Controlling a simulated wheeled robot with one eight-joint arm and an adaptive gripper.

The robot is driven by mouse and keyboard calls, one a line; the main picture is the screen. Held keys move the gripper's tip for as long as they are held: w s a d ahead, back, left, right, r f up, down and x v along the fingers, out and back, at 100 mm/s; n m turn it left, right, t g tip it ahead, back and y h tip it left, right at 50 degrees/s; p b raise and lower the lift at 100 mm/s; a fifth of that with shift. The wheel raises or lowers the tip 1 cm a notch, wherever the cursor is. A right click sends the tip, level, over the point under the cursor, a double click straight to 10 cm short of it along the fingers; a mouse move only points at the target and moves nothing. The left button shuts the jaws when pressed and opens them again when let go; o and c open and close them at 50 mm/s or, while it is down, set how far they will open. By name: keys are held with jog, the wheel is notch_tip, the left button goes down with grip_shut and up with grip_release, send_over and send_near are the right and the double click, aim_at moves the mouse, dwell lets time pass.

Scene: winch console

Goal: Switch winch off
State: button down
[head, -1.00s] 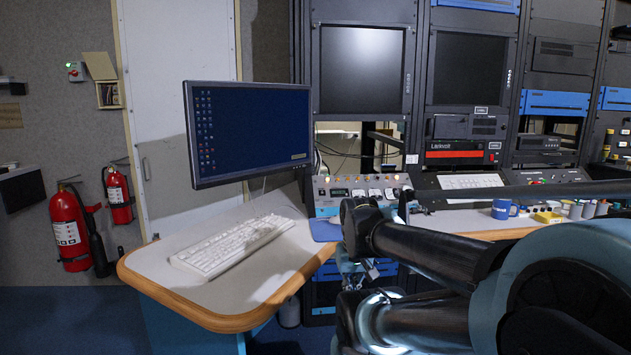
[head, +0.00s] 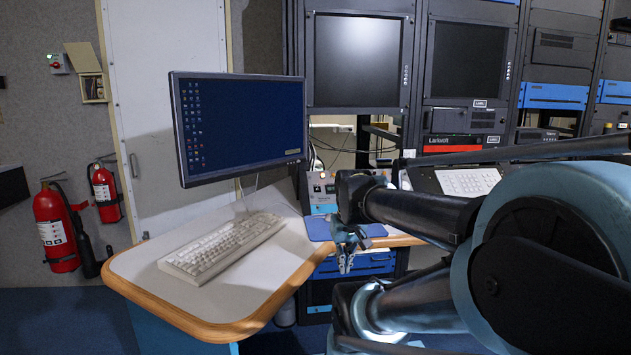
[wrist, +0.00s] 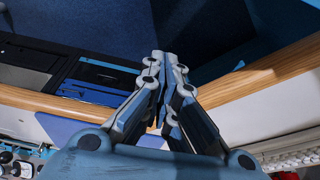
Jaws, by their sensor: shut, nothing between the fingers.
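A control panel with knobs and small lights (head: 320,188) stands behind the desk, mostly hidden by my arm; only its left end shows in the head view. Some of its knobs seem to show at the lower left of the wrist view (wrist: 18,160). A small wall box (head: 58,63) with a green light and a red part is at the upper left. I cannot tell which control is the winch switch. My gripper (head: 346,262) is shut and empty, pointing down near the desk's edge, apart from the panel. In the wrist view its fingertips (wrist: 161,58) are together.
The desk (head: 285,262) with a wooden edge carries a white keyboard (head: 222,246), a monitor (head: 240,128) and a blue mat (head: 318,229). Equipment racks (head: 360,60) stand behind. Fire extinguishers (head: 55,228) hang at the left. Blue floor shows below the desk.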

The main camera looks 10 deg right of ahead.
jog(key=w+r+t, duration=0.1)
jog(key=w+r, duration=0.5)
jog(key=w, duration=0.5)
jog(key=w+r+t, duration=0.1)
jog(key=w+r, duration=0.5)
jog(key=w, duration=0.5)
jog(key=n+t, duration=0.2)
send_near(316, 182)
jog(key=s+r, duration=0.2)
jog(key=r, duration=0.1)
jog(key=shift+s+d+y, duration=0.1)
jog(key=shift+s+y, duration=0.15)
jog(key=shift+y, duration=0.15)
jog(key=shift+f, duration=0.1)
jog(key=shift+x, duration=4.95)
jog(key=shift+d, duration=0.25)
jog(key=shift+t, duration=0.3)
